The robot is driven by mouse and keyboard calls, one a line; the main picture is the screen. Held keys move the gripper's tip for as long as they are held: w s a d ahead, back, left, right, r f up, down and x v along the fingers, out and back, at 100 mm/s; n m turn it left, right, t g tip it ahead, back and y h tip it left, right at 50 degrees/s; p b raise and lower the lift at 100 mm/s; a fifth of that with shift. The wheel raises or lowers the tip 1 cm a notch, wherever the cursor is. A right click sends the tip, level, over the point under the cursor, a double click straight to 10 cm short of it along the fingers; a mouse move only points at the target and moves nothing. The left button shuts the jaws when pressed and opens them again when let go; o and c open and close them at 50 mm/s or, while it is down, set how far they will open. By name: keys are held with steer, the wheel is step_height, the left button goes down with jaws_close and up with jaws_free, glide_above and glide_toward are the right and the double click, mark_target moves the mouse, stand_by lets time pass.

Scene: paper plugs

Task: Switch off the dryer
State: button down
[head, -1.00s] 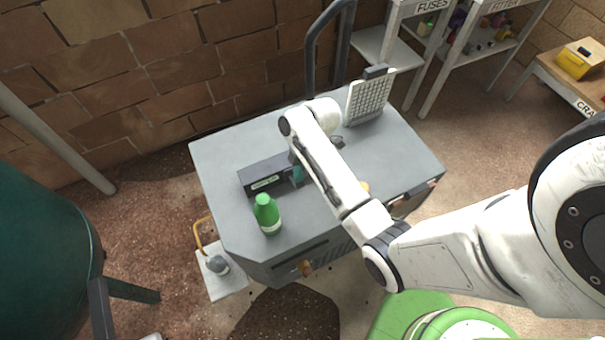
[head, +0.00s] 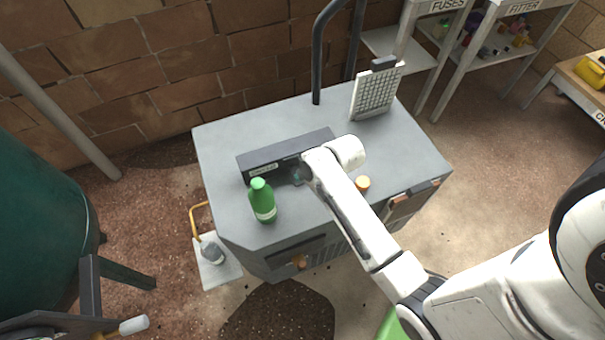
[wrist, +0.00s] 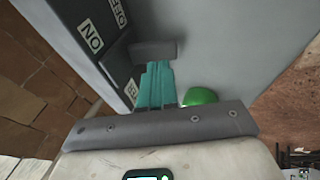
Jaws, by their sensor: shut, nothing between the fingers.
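A long dark switch box (head: 290,155) lies on top of the grey cabinet (head: 225,145), with a pale label on its front. In the wrist view the box (wrist: 112,62) bears ON and OFF labels, and a grey lever-like piece (wrist: 155,50) sticks out from it. My gripper (head: 297,177) is low beside the front of the box, partly hidden by my arm. In the wrist view its teal fingers (wrist: 157,68) are together and empty, with their tips right at the grey piece. I cannot tell whether they touch it.
A green bottle (head: 262,201) stands close by at the cabinet's front left; its green top (wrist: 200,96) is beside my fingers. A brick wall stands behind.

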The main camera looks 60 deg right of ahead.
steer(key=shift+r, duration=0.15)
steer(key=shift+r+p, duration=0.65)
steer(key=shift+p, duration=0.15)
steer(key=shift+r, duration=0.1)
